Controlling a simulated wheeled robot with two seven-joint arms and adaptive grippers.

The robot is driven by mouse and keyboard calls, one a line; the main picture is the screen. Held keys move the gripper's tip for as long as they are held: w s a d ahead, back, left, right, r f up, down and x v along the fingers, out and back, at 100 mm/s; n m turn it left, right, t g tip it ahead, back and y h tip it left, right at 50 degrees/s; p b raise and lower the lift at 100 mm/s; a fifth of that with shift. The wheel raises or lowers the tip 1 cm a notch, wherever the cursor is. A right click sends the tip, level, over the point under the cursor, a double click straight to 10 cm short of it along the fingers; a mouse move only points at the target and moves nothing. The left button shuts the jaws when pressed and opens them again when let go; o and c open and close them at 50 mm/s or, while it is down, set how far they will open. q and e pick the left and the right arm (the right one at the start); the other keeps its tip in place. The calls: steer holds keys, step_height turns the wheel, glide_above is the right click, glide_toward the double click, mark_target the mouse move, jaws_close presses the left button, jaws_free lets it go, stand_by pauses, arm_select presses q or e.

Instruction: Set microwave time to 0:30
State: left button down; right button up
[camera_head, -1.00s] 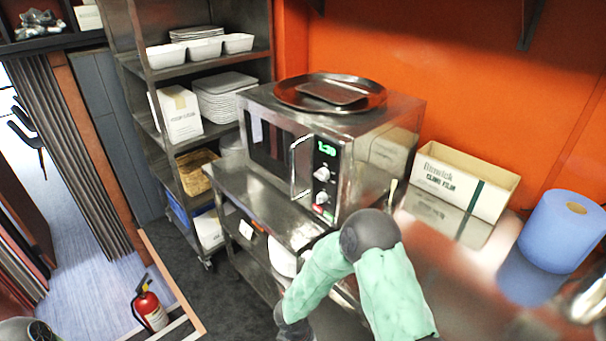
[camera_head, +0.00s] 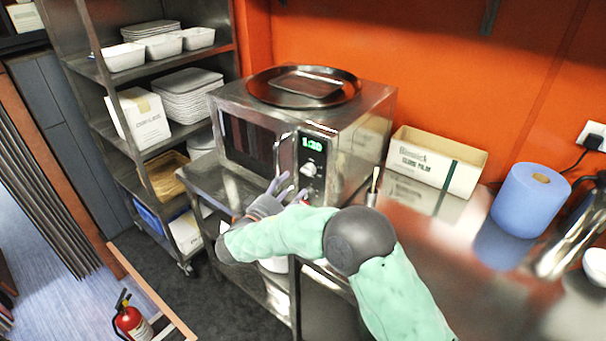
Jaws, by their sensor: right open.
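The steel microwave (camera_head: 355,138) stands on the metal counter, its front facing left and toward me. Its green display (camera_head: 312,143) seems to read 1:30. An upper knob (camera_head: 312,170) shows below the display; the lower part of the panel is partly hidden behind my right gripper. My right gripper (camera_head: 284,187) is open and empty, its fingers in front of the lower panel near the door handle. I cannot tell whether it touches the panel. My left gripper is not in view.
A round steel tray (camera_head: 262,92) lies on top of the microwave. A cling film box (camera_head: 470,180) and a blue paper roll (camera_head: 528,205) stand on the counter to the right. A shelf rack (camera_head: 88,72) stands to the left, and a fire extinguisher (camera_head: 131,322) is low at the left.

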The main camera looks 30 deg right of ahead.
mark_target(305, 172)
steer(key=b+x, duration=0.1)
steer(key=x, duration=0.7)
steer(key=shift+w+d+f, duration=0.1)
steer(key=shift+w+d, duration=0.05)
steer(key=shift+d, duration=0.05)
steer(key=c, duration=1.1)
